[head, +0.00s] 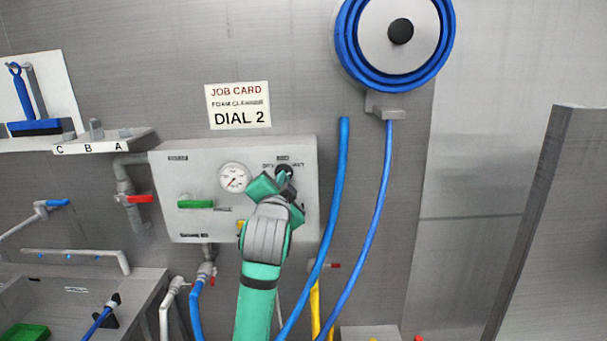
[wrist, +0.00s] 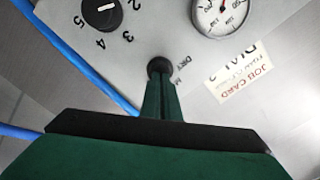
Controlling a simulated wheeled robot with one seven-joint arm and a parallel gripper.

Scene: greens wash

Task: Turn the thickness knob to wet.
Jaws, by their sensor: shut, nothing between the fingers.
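The thickness knob (head: 284,169) is a small dark round knob at the upper right of the pale control panel (head: 165,165). In the wrist view the knob (wrist: 158,65) shows just beyond my fingertips, with a "DRY" label beside it and part of another label. My gripper (head: 281,180) is shut and empty, its fingers pointing at the panel. In the wrist view the shut fingers (wrist: 160,84) overlap the knob's lower edge; whether they touch it I cannot tell. The knob's pointer direction and any "WET" label cannot be made out.
A numbered black dial (wrist: 101,12) is close by; my gripper hides it in the head view. A gauge (head: 234,177) and green lever (head: 196,204) sit left. A job card (head: 238,105) reads "DIAL 2". Blue hoses (head: 333,205) hang at the right.

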